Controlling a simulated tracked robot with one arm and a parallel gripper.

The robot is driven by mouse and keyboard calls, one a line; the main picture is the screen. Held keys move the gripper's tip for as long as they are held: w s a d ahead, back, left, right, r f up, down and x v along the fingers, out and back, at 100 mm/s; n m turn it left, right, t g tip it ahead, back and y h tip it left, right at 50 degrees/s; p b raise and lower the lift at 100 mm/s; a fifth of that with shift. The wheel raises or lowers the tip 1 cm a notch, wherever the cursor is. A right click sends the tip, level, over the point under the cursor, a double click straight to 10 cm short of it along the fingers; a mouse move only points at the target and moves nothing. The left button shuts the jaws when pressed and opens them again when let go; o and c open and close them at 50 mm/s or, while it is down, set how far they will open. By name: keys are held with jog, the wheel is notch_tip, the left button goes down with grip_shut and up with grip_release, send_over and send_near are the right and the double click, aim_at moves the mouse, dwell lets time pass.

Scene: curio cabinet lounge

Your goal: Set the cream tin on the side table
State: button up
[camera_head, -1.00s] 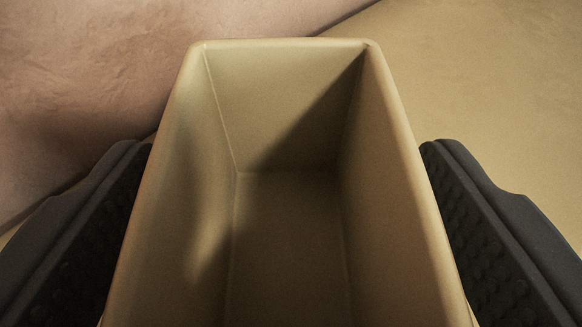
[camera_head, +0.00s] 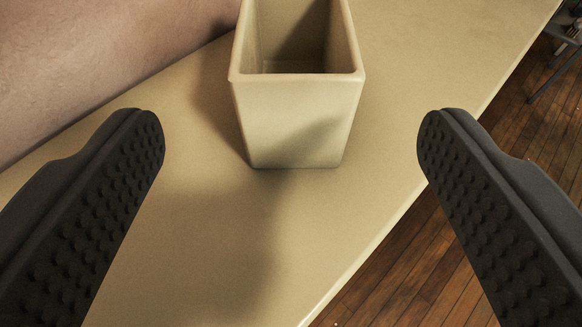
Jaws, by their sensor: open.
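The cream tin (camera_head: 292,122) is an open-topped rectangular box, empty as far as I can see. It stands upright on a pale yellowish tabletop (camera_head: 170,250) at the top middle of the view, its upper end cut off by the frame. I cannot tell from this view alone whether this surface is the side table. My gripper (camera_head: 291,130) is open and empty. Its two black, studded fingers are wide apart, one to each side and nearer to me than the tin, not touching it.
A pinkish-brown wall (camera_head: 90,70) runs along the surface at upper left. The surface's edge runs diagonally at right, with a wooden floor (camera_head: 420,270) below it. Dark thin legs of some furniture (camera_head: 555,75) show at the far right. The surface in front of the tin is clear.

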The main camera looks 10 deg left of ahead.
jog(key=shift+s+d+r, duration=0.1)
jog(key=shift+s+r, duration=0.05)
jog(key=shift+s, duration=0.2)
jog(key=shift+r, duration=0.1)
jog(key=w+d+r+t+y, duration=0.1)
jog(key=w+d+r, duration=0.15)
jog(key=r, duration=1.05)
jog(key=w+d+r+y, duration=0.1)
jog(key=d+r, duration=0.3)
jog(key=r, duration=0.8)
jog(key=s+d+r+h, duration=0.1)
jog(key=s+d+r, duration=0.3)
jog(key=r, duration=0.3)
jog(key=s+d+r+m+h, duration=0.1)
jog(key=s+d+r, duration=0.3)
jog(key=r, duration=0.4)
jog(key=s+d+r+h, duration=0.1)
jog(key=s+d+r, duration=0.2)
jog(key=s+r, duration=0.3)
notch_tip(320, 180, up, 2)
jog(key=shift+s+d+r+t+h, duration=0.15)
jog(key=shift+d+t+h, duration=0.15)
jog(key=shift+d+h, duration=0.1)
